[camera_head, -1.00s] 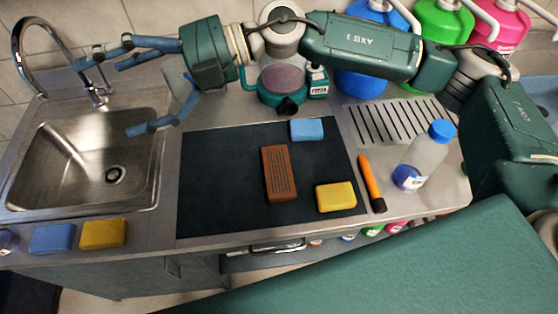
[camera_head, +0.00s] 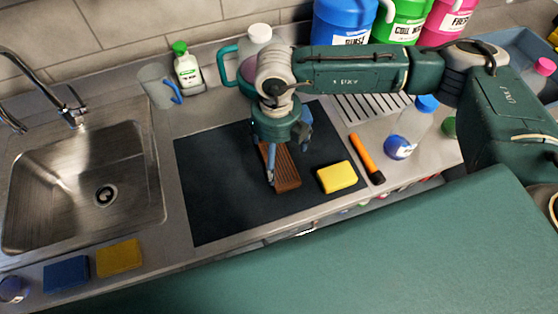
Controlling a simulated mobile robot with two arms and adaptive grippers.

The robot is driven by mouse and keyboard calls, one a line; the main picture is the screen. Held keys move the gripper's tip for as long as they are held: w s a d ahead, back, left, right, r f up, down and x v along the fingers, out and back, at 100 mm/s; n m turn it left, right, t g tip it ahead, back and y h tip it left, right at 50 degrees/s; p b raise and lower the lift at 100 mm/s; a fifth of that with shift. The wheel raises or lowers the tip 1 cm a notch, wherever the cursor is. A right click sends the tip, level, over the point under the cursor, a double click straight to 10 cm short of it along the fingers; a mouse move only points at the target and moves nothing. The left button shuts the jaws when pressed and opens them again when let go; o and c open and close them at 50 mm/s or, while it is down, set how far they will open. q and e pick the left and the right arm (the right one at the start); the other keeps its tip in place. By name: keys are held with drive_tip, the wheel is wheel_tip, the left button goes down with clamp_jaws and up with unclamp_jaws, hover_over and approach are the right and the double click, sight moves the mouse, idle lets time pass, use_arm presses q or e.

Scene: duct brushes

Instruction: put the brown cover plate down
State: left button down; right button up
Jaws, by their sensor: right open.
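The brown cover plate (camera_head: 286,178) with its slotted face lies on the dark mat (camera_head: 215,200), left of the yellow sponge. My right gripper (camera_head: 286,163) points down over the plate's far end, with its fingers spread. One blue finger overlaps the plate's left edge in the picture, and the other is at the far right side. I cannot tell whether the fingers touch the plate. The gripper hides part of the plate's far end. My left gripper is not in view.
A yellow sponge (camera_head: 337,177) and an orange-and-black tool (camera_head: 366,158) lie right of the plate. A clear bottle (camera_head: 404,135) stands beyond them. The sink (camera_head: 85,190) is at the left. The mat's left part is clear.

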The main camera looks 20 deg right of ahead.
drive_tip(key=shift+w+a+f+p, duration=0.1)
drive_tip(key=shift+a+f+p, duration=0.05)
drive_tip(key=shift+f+p, duration=0.15)
drive_tip(key=f, duration=0.1)
drive_tip(key=f+p, duration=0.2)
drive_tip(key=shift+w+a+f, duration=0.25)
drive_tip(key=shift+w, duration=0.05)
drive_tip(key=shift+f, duration=0.6)
drive_tip(key=c, duration=1.6)
drive_tip(key=shift+r, duration=0.15)
drive_tip(key=shift+w+r, duration=0.1)
drive_tip(key=shift+r, duration=0.45)
wheel_tip(320, 180, up, 19)
drive_tip(key=b, duration=0.5)
drive_tip(key=shift+f+b, duration=0.15)
drive_tip(key=shift+b, duration=0.2)
